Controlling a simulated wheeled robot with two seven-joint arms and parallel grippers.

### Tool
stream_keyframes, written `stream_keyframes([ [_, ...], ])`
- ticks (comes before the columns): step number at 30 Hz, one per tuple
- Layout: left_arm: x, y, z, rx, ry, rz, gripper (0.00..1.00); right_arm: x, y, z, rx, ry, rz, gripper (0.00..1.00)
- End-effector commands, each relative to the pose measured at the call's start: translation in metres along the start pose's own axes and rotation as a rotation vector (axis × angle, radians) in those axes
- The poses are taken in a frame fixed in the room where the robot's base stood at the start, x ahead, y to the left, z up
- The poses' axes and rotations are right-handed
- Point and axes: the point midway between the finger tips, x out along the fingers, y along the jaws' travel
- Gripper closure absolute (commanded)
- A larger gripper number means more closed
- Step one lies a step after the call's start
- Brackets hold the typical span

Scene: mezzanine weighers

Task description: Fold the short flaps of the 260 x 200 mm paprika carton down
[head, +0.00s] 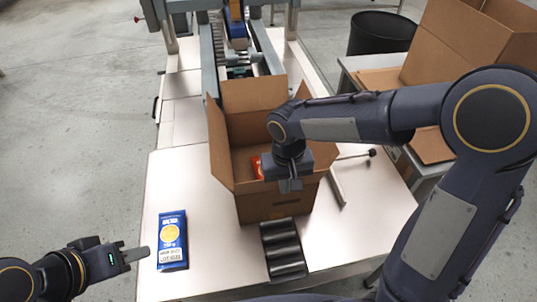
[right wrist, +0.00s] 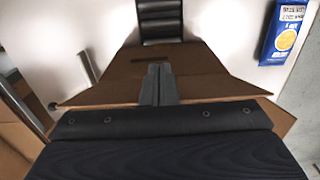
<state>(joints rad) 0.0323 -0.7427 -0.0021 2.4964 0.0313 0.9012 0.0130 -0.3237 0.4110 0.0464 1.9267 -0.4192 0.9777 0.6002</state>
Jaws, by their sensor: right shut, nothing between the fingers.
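The paprika carton (head: 275,207) stands open on the pale table in the head view. Its far flap (head: 253,95) stands up and its left flap (head: 219,146) leans outward. The right flap is partly hidden behind my right arm. A red item (head: 257,166) shows inside. My right gripper (head: 290,185) is shut and empty at the carton's near edge, fingers pointing down. In the right wrist view the fingers (right wrist: 158,84) lie over brown cardboard (right wrist: 190,62) with a dark slot; contact is unclear. My left gripper (head: 138,254) is left of the carton, its opening unclear.
A blue packet (head: 172,240) lies on the table between my left gripper and the carton. Black rollers (head: 282,250) are in front of the carton and a conveyor (head: 238,60) is behind it.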

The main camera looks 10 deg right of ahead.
Motion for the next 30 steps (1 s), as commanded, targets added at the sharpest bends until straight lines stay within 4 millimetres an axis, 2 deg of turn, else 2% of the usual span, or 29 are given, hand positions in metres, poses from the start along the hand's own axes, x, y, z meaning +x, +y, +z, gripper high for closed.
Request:
stream_keyframes([
  [7, 0.0, 0.0, 0.0, 0.0, 0.0, 0.0, 0.64, 0.0, 0.0, -0.003, 0.0, 0.0, 0.0, 1.0],
  [15, -0.002, 0.001, -0.001, 0.0, 0.0, 0.0, 0.64, 0.004, 0.0, -0.024, 0.002, -0.001, 0.0, 1.0],
  [26, -0.002, 0.001, -0.001, 0.0, 0.0, 0.0, 0.64, 0.004, 0.0, -0.028, 0.0, 0.0, 0.0, 1.0],
  [30, -0.007, 0.003, -0.003, 0.0, 0.0, 0.0, 0.64, 0.001, 0.0, -0.04, 0.0, -0.001, 0.0, 1.0],
])
